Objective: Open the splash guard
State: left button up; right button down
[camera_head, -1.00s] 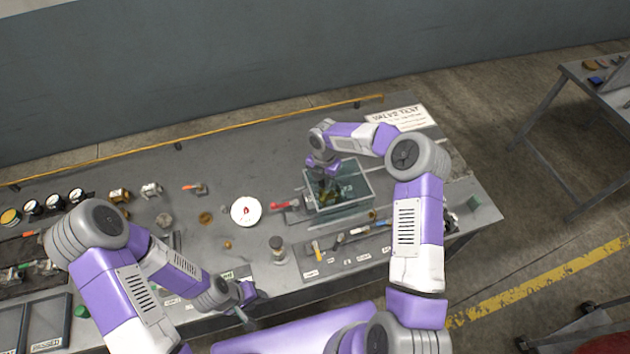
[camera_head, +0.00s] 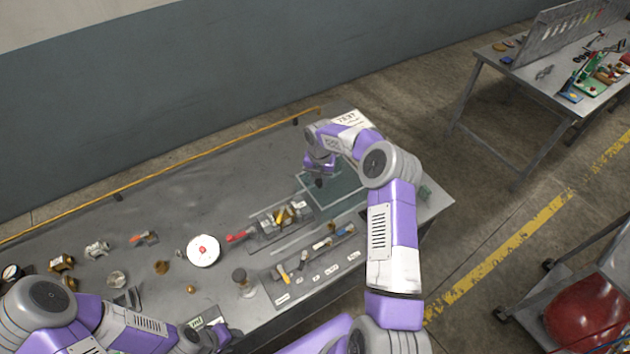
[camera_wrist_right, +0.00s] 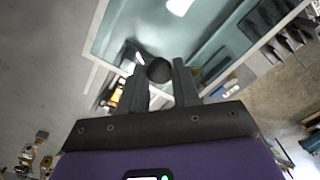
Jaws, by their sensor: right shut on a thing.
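The splash guard (camera_head: 346,186) is a clear, greenish panel with a pale frame, at the right end of the bench. In the right wrist view its clear pane (camera_wrist_right: 215,45) fills the upper middle. My right gripper (camera_head: 319,183) is at the guard's left side. In the wrist view its two fingers (camera_wrist_right: 158,85) are shut on a round black knob (camera_wrist_right: 158,69) in front of the pane. A fixture with yellow and metal parts (camera_head: 285,216) lies uncovered left of the guard. My left gripper (camera_head: 222,336) is low at the bench's front edge; its fingers are too small to read.
A white dish (camera_head: 203,251) with a red item and a red-handled part (camera_head: 238,237) lie left of the fixture. A labelled tool tray (camera_head: 310,265) lies in front. A bottle (camera_head: 243,282) stands nearby. A yellow rail (camera_head: 200,158) runs along the back.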

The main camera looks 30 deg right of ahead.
jog(key=shift+r, duration=0.1)
jog(key=c, duration=0.8)
grip_release()
notch_tip(320, 180, up, 8)
jog(key=shift+f+b, duration=0.2)
jog(key=shift+b, duration=0.2)
